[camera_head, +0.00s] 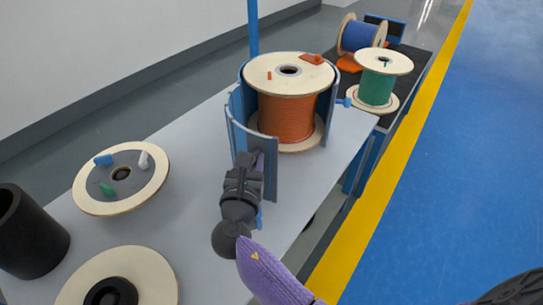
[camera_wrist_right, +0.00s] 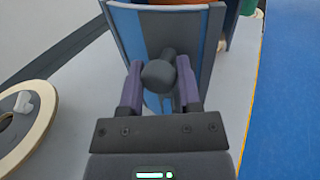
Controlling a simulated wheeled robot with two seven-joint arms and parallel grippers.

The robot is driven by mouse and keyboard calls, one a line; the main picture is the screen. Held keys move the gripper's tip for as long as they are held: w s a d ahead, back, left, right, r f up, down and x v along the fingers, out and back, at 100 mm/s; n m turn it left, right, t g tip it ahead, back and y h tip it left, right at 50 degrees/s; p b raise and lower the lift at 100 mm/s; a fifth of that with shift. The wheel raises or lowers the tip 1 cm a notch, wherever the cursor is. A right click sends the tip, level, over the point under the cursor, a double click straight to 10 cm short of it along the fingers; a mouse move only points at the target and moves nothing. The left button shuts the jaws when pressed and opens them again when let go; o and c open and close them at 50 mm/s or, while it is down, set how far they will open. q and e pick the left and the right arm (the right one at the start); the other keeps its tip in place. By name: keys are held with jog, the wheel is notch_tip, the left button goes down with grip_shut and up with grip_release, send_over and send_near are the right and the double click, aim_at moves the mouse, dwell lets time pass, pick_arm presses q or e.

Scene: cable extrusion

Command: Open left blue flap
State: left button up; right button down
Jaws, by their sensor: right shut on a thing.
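The left blue flap (camera_head: 236,137) is a curved panel at the left front of the orange cable spool (camera_head: 287,118) in the head view. It also shows in the right wrist view (camera_wrist_right: 131,32), behind the fingers. My right gripper (camera_head: 251,162) is at the flap's outer face. In the wrist view its purple fingers (camera_wrist_right: 159,88) are on either side of a dark round-ended handle (camera_wrist_right: 158,75) in front of the flap, and they are shut on it. The gripper hides part of the flap in the head view. My left gripper is not in view.
The right blue flap (camera_head: 330,108) stands at the spool's other side. A flat reel (camera_head: 84,187) with small colored pieces and a black cylinder (camera_head: 35,232) are at left on the grey table (camera_head: 195,140). Green (camera_head: 374,90) and blue (camera_head: 358,38) spools stand behind.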

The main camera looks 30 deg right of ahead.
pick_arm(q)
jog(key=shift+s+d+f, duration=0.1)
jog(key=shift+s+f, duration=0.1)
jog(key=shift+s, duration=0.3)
pick_arm(e)
jog(key=shift+w+a, duration=0.35)
jog(key=shift+a, duration=0.6)
jog(key=shift+w+a, duration=0.3)
jog(key=shift+a, duration=0.6)
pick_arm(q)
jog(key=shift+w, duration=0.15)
pick_arm(e)
jog(key=shift+r, duration=0.1)
jog(key=c, duration=0.6)
grip_release()
jog(key=shift+c, duration=0.2)
jog(key=o, duration=0.3)
jog(key=shift+w, duration=0.2)
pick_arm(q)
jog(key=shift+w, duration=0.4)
pick_arm(e)
jog(key=shift+o, duration=0.2)
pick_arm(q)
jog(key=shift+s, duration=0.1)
pick_arm(e)
jog(key=shift+d, duration=0.1)
